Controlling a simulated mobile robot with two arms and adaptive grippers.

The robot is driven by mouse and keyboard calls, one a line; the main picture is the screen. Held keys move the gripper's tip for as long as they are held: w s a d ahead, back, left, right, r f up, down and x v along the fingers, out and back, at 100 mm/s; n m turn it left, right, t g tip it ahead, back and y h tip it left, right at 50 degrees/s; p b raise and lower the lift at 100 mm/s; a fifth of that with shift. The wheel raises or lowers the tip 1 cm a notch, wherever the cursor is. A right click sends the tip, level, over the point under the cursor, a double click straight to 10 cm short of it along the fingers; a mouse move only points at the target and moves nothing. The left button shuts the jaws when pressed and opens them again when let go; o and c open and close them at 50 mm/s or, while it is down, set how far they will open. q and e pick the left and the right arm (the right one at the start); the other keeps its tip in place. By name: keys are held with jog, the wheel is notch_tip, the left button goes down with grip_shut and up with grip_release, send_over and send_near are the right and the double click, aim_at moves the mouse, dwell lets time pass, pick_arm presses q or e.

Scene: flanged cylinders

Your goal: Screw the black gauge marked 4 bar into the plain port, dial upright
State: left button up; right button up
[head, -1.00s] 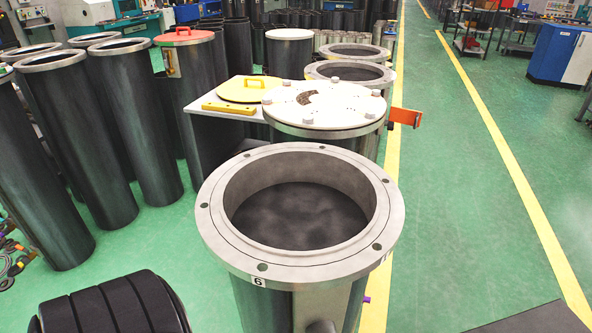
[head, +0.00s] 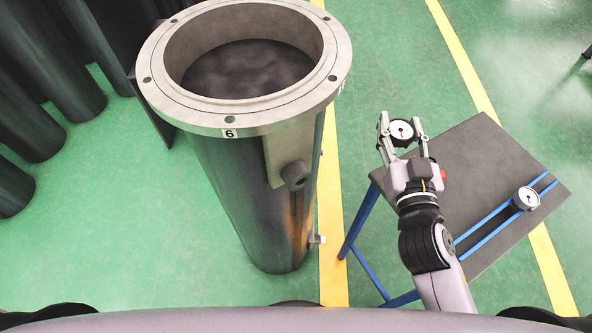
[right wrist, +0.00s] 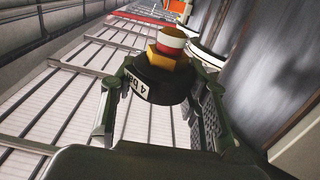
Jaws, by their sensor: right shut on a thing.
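In the right wrist view, the gauge (right wrist: 160,84) shows a white label reading "4 bar", a brass hex and a white-and-red stem end pointing away from the gripper. The flanged cylinder (head: 236,200) marked 6 has a dark round port (head: 294,175) on a flat side plate. A small fitting (head: 317,239) sticks out lower right. I cannot tell which port is plain. My left gripper is not in view.
A second gauge (head: 526,199) with a white dial lies on blue rails on the dark table (head: 490,160). Several dark cylinders (head: 60,80) stand at the left. Green floor with a yellow line lies between cylinder and table.

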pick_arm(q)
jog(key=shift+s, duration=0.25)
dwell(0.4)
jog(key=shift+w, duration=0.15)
pick_arm(e)
jog(key=s+f, duration=0.3)
jog(key=s, duration=0.5)
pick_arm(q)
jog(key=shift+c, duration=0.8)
